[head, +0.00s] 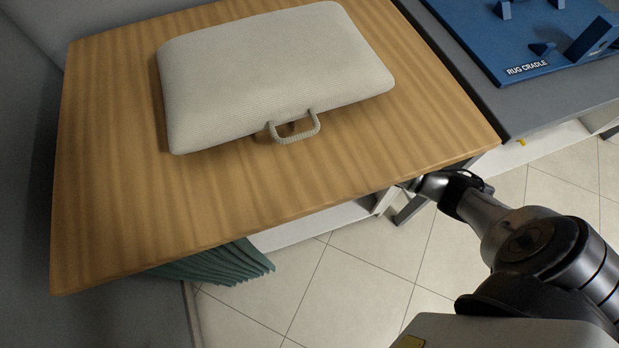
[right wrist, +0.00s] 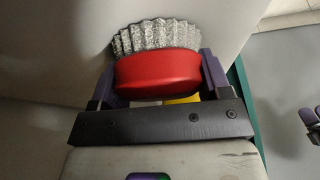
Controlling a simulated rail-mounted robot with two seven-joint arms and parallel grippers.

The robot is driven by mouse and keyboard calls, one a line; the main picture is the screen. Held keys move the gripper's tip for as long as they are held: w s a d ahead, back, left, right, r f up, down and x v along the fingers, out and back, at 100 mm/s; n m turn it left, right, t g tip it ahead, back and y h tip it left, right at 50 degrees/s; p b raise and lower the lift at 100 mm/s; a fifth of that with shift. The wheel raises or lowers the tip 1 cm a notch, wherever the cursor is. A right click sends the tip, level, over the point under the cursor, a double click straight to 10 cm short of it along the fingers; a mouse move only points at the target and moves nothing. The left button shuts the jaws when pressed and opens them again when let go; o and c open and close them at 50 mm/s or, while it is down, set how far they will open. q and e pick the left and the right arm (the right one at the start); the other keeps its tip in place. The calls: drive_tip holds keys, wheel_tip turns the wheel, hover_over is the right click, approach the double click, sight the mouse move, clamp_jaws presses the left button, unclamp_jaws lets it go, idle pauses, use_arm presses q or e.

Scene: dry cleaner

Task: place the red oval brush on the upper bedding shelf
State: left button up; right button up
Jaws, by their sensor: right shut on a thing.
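The red oval brush (right wrist: 158,72) shows in the right wrist view, with a red body and a ruffled silvery-grey edge beyond it. My right gripper (right wrist: 158,75) is shut on it, one purple-grey finger at each side. In the head view my right arm reaches in from the right and its end goes under the wooden tabletop's front right edge, so the gripper and brush are hidden there.
A wooden table (head: 230,205) carries a pale padded cushion with a loop handle (head: 270,65). White shelving (head: 312,226) and folded green cloth (head: 215,265) show beneath it. A blue rug cradle (head: 560,45) sits on the grey counter at right. The tiled floor in front is clear.

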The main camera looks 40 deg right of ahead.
drive_tip(key=shift+s+a, duration=0.1)
drive_tip(key=shift+f, duration=0.1)
drive_tip(key=o, duration=0.9)
